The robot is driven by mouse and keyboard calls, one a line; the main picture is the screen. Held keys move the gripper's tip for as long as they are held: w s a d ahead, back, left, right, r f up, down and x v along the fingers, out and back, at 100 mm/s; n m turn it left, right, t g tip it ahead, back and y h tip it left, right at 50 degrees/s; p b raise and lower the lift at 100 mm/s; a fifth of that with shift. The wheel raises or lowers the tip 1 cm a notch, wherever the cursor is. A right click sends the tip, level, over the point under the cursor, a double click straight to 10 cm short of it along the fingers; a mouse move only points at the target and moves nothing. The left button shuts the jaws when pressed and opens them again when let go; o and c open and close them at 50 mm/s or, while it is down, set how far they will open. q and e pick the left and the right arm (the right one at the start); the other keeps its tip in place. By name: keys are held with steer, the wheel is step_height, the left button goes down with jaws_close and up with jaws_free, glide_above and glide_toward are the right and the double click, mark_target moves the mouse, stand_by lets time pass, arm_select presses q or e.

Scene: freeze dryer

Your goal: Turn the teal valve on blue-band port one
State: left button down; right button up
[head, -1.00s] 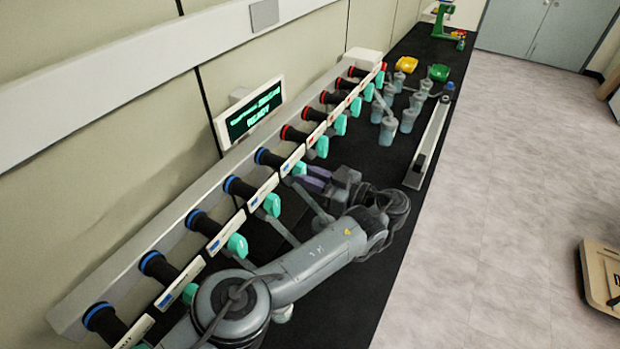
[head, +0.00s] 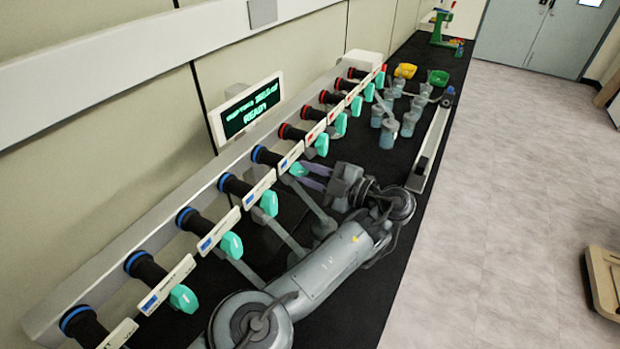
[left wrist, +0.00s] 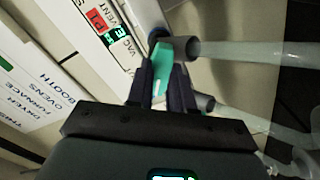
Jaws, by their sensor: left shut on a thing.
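A row of black ports runs along the rail, and those on the near side carry blue bands. The blue-band port (head: 266,156) nearest the red-band ports has a teal valve (head: 297,170) at its front. My left gripper (head: 312,177) reaches this valve from the right. In the left wrist view, the fingers are shut on the teal valve (left wrist: 160,68), one on each side, and cover part of it. A label with a red patch lies just beyond. My right gripper is in neither view.
Red-band ports with teal valves (head: 322,145) continue toward the far end. Clear flasks (head: 389,133) and a long grey bar (head: 428,150) stand beyond my arm. A lit display (head: 247,112) is on the wall side. Pale tubes run beside the fingers.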

arm_select(q)
steer(key=shift+n+b, duration=0.3)
steer(key=shift+n, duration=0.3)
steer(key=c, duration=1)
jaws_free()
